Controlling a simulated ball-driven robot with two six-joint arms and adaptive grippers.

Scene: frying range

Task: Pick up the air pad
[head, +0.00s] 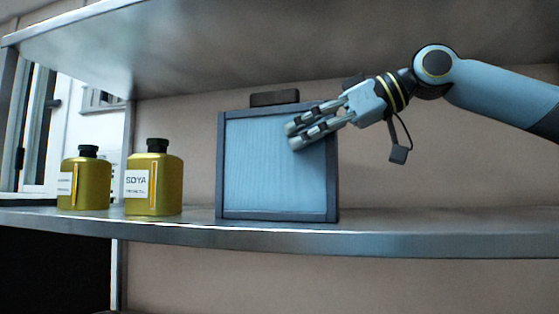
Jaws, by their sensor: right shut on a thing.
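The air pad (265,175) is a light blue ribbed panel in a dark grey frame, with a dark block on its top edge. It stands upright on the metal shelf, in the middle of the head view. My right gripper (294,136) reaches in from the right at the pad's upper right corner. Its fingers are shut on the pad and overlap the panel and part of the top and right frame. How the far finger meets the pad is hard to see. My left gripper is not in view.
Two yellow soya bottles with black caps, a left one (83,183) and a right one (160,192), stand left of the pad. The lower shelf (440,243) is clear to the right. An upper shelf (250,45) hangs above. A wall stands behind.

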